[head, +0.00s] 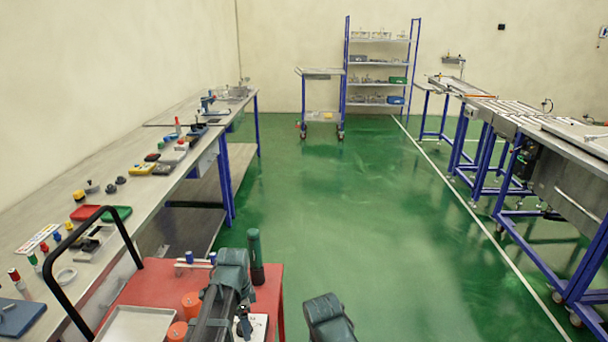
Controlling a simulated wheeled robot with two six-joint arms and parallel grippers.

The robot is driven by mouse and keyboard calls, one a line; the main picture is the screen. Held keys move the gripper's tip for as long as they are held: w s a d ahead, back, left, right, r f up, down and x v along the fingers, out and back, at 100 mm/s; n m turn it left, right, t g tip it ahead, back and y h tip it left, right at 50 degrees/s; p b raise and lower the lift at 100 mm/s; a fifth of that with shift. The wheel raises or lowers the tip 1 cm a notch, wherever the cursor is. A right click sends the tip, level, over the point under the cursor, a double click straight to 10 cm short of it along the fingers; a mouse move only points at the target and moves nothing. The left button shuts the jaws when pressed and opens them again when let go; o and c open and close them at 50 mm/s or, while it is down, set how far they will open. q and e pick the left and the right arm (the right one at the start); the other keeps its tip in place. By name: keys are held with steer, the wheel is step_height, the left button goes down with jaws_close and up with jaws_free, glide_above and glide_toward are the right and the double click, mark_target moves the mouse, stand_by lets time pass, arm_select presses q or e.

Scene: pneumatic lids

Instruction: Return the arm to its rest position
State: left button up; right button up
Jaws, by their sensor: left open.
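My left arm rises from the bottom edge in front of the red cart, with a dark link and a teal joint. My left gripper (243,322) is low in the picture, over the right part of the red cart top (265,280). It is small and partly hidden by my own arm; it is open and I see nothing held in it. A teal part of my right arm shows at the bottom centre, over the green floor. My right gripper is not in view.
A long workbench (40,238) with many small parts runs along the left. The cart has a black handle (72,240), a pale tray (138,324) and orange pieces (191,303). Conveyor tables (565,185) stand at right, shelves (376,63) behind. The green floor (350,220) between is clear.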

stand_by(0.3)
arm_select(q)
step_height(320, 180, up, 14)
steer(key=p, duration=1.4)
step_height(320, 180, down, 15)
steer(key=b, duration=1.4)
steer(key=shift+r+b, duration=0.1)
steer(key=shift+b, duration=0.25)
steer(key=shift+r+n, duration=0.25)
steer(key=shift+n, duration=0.35)
steer(key=n, duration=0.4)
steer(key=shift+n, duration=1.6)
steer(key=shift+p, duration=0.3)
